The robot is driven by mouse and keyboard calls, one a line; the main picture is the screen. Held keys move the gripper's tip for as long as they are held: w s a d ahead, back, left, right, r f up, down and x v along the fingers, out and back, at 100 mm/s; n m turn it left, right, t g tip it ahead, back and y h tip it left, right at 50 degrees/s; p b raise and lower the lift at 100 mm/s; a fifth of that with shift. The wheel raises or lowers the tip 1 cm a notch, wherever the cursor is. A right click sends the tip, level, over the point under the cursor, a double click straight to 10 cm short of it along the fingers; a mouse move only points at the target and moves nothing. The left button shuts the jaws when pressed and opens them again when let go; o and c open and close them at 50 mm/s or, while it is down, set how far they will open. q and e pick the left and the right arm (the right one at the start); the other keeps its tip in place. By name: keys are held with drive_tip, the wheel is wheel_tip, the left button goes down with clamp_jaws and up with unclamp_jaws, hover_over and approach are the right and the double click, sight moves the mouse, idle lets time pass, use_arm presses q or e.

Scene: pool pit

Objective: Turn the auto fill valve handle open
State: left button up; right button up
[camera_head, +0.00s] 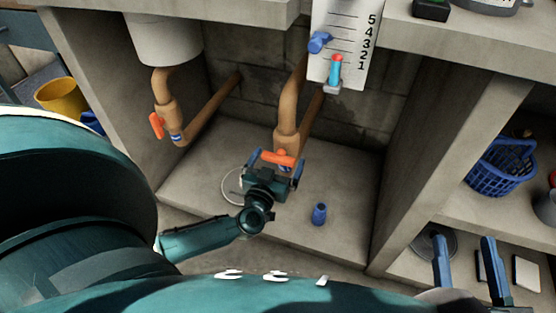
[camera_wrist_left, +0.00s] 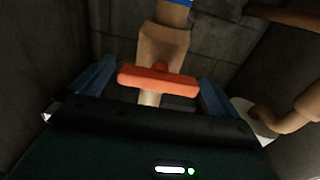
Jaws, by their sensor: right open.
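A red-orange valve handle (camera_head: 277,159) sits on the middle copper pipe (camera_head: 288,110), lying crosswise to it. My left gripper (camera_head: 275,167) is at this handle, its blue fingers wide apart, one near each end. In the left wrist view the handle (camera_wrist_left: 158,81) lies between the fingers of the left gripper (camera_wrist_left: 155,88); I cannot tell whether they touch it. A second orange handle (camera_head: 156,125) is on the left pipe, along its run. No label shows which valve is the auto fill. My right gripper (camera_head: 467,262) is open and empty at the lower right.
A white level gauge (camera_head: 345,25) hangs above the middle pipe. A small blue object (camera_head: 319,214) stands on the pit floor. Concrete walls flank the pit. A blue basket (camera_head: 500,167) is on the right shelf, a yellow bucket (camera_head: 62,97) at left.

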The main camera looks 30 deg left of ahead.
use_arm(q)
drive_tip(key=c, duration=0.9)
drive_tip(key=n+p, duration=0.2)
drive_tip(key=n, duration=0.2)
drive_tip(key=shift+r, duration=0.1)
drive_tip(key=n, duration=0.4)
drive_tip(key=shift+d+p, duration=0.1)
drive_tip(key=shift+p, duration=0.25)
drive_tip(key=n, duration=0.5)
drive_tip(key=shift+n, duration=0.4)
drive_tip(key=shift+n+b, duration=0.6)
drive_tip(key=shift+n, duration=1.4)
